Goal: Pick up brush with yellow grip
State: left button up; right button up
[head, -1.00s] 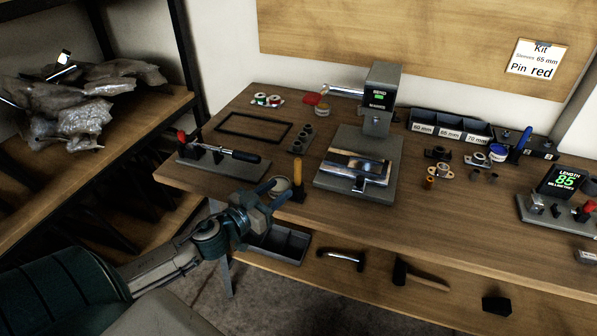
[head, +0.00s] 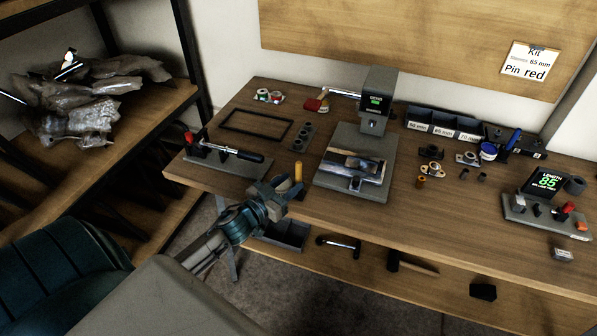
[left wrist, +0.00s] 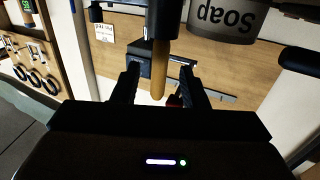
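The brush with the yellow grip (head: 298,170) stands upright near the front edge of the bench, left of the grey press. My left gripper (head: 279,187) is just left of it and in front of the bench edge. In the left wrist view the yellow grip (left wrist: 158,80) and its dark collar show beyond and between the two parted fingers, with gaps on both sides. The left gripper is open and empty. A container marked Soap (left wrist: 226,18) is close by in that view; in the head view the gripper largely hides it. My right gripper is not in view.
The press (head: 374,110) stands behind and right of the brush. A grey tray (head: 285,235) and tools sit on the lower shelf.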

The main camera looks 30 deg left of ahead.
aim_at(299, 176)
pick_arm(q)
jog(key=w, duration=0.1)
jog(key=w+p, duration=0.2)
jog(key=shift+d+r, duration=0.25)
jog(key=shift+w+d+f+p, duration=0.1)
jog(key=shift+w+f+p, duration=0.1)
jog(key=shift+w, duration=0.15)
jog(key=shift+w+f+p, duration=0.1)
jog(key=shift+w+p, duration=0.1)
jog(key=shift+w, duration=0.15)
grip_shut()
